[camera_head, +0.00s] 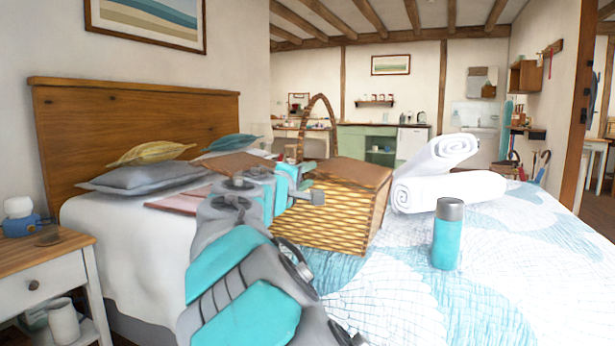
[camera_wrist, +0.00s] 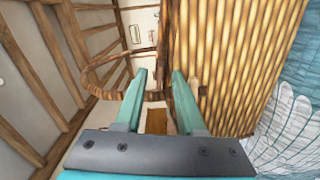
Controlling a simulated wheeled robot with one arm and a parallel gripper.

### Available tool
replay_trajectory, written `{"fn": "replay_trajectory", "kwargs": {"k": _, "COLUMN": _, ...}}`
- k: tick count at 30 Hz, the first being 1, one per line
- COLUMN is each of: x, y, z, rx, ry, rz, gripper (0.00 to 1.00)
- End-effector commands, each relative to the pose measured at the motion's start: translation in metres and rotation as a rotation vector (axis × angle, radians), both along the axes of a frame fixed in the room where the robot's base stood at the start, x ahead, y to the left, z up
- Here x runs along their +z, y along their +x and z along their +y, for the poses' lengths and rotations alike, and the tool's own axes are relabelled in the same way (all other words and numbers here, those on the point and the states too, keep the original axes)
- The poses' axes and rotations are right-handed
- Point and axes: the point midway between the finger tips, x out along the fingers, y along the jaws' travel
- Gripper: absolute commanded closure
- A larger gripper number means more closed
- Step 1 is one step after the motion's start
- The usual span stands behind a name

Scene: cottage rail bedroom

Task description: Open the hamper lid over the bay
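The hamper (camera_head: 325,215) is a wicker basket standing on the bed, with a tall hooped handle (camera_head: 320,105). A brown lid panel (camera_head: 352,172) lies flat over its right part. Another brown panel (camera_head: 235,163) shows behind my arm at the left; whether it belongs to the hamper I cannot tell. My gripper (camera_head: 300,183) is at the hamper's near left, partly covering it. In the wrist view my gripper (camera_wrist: 160,75) is open, with nothing seen held between its fingers. The wicker wall (camera_wrist: 225,60) is close on the right, and the handle (camera_wrist: 95,75) is ahead.
A teal flask (camera_head: 447,235) stands on the bed right of the hamper, with rolled white towels (camera_head: 450,190) behind it. Pillows (camera_head: 140,180) lie by the headboard (camera_head: 130,130). A nightstand (camera_head: 45,260) is at the left. The quilt (camera_head: 520,270) is clear at front right.

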Motion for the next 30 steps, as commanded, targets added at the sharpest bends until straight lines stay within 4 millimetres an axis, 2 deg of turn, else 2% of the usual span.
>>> {"fn": "replay_trajectory", "kwargs": {"k": 4, "x": 0.0000, "y": -0.0002, "z": 0.0000, "rx": 0.000, "ry": 0.000, "rz": 0.000, "gripper": 0.64}}
{"fn": "replay_trajectory", "kwargs": {"k": 14, "x": 0.0000, "y": -0.0003, "z": 0.0001, "rx": 0.000, "ry": 0.001, "rz": 0.000, "gripper": 1.00}}
{"fn": "replay_trajectory", "kwargs": {"k": 30, "x": -0.0005, "y": -0.0002, "z": 0.0001, "rx": 0.000, "ry": 0.001, "rz": 0.001, "gripper": 1.00}}
